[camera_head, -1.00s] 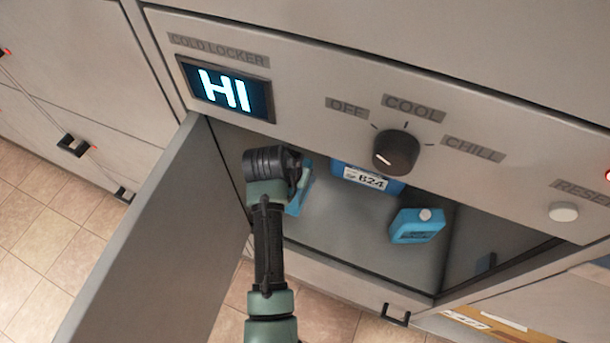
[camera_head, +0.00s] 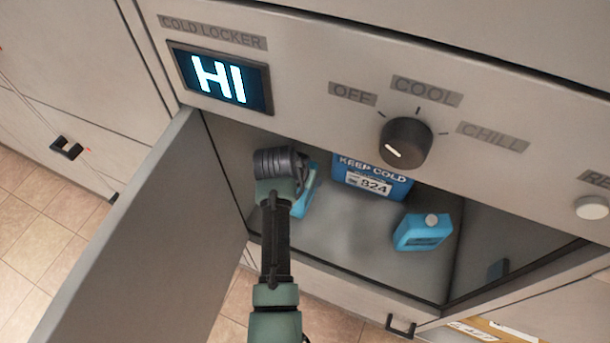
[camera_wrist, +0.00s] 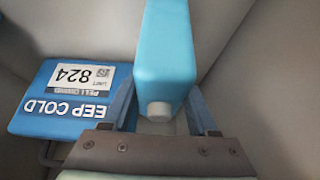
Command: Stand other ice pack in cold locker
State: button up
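My gripper (camera_wrist: 163,98) reaches into the left side of the open cold locker (camera_head: 345,235). Its fingers lie along both sides of a light blue ice pack (camera_wrist: 165,45) and appear closed on it. The pack's white cap (camera_wrist: 158,110) faces my wrist. In the head view, this pack (camera_head: 306,198) is partly hidden behind my gripper. I cannot tell whether its base touches the locker floor. Another light blue ice pack (camera_head: 422,234) with a white cap stands at the locker's right, apart from my gripper.
A blue "KEEP COLD" box (camera_head: 370,180) labelled 824 sits at the back between the packs. The locker door (camera_head: 150,235) hangs open at left. Above the opening are a display (camera_head: 220,80) reading HI and a dial (camera_head: 406,142). The floor's front middle is clear.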

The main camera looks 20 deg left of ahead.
jog(key=shift+o, duration=1.4)
jog(key=shift+r, duration=0.1)
jog(key=shift+s+r+p, duration=0.15)
jog(key=shift+r+p, duration=0.15)
jog(key=shift+r, duration=0.05)
jog(key=p+v, duration=0.5)
jog(key=v, duration=0.6)
jog(key=shift+s+r, duration=0.1)
jog(key=shift+r, duration=0.05)
